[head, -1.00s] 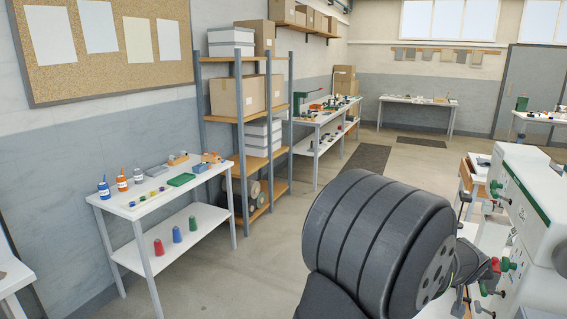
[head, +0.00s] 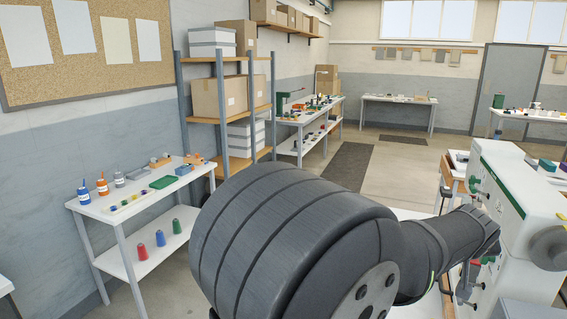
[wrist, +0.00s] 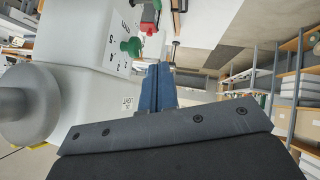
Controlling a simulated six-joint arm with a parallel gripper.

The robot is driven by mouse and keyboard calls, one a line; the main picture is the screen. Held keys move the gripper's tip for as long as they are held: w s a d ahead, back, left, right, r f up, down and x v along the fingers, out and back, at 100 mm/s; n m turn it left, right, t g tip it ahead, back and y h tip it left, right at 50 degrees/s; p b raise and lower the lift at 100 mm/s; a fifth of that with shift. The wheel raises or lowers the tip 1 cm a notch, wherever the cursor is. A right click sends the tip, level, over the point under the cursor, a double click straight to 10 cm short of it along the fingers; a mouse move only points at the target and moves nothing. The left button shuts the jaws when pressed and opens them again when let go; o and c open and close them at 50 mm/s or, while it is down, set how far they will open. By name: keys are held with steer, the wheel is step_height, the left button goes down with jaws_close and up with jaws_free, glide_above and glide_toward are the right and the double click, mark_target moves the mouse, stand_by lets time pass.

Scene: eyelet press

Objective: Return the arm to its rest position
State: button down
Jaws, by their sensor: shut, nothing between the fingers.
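My gripper (wrist: 159,70) shows in the wrist view with its two blue fingers together and nothing between them. It points up in that picture, in front of the white press machine (wrist: 75,95) on the left. A green knob (wrist: 130,46) on the press lies just left of the fingertips. No contact between fingers and press can be made out. In the head view my dark arm fills the lower middle and reaches right toward the press (head: 515,185). The gripper itself cannot be made out there.
A white side table (head: 130,207) with bottles and small parts stands at the left, spools on its lower shelf. Behind it is a shelf rack (head: 185,105) with boxes. Open floor with a dark mat (head: 347,165) lies beyond my arm.

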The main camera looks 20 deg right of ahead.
steer(key=shift+s+d+f+m+t, duration=0.15)
steer(key=shift+s+m+t, duration=1.25)
steer(key=shift+m, duration=2.45)
steer(key=shift+s+d+f+m+t, duration=0.1)
steer(key=shift+s+f+m+t, duration=0.35)
steer(key=shift+s+m, duration=2.5)
steer(key=shift+s+d+f+m+t, duration=0.1)
steer(key=shift+s+m+t, duration=0.95)
steer(key=shift+m, duration=3.65)
steer(key=c, duration=2.2)
jaws_free()
steer(key=shift+w, duration=0.15)
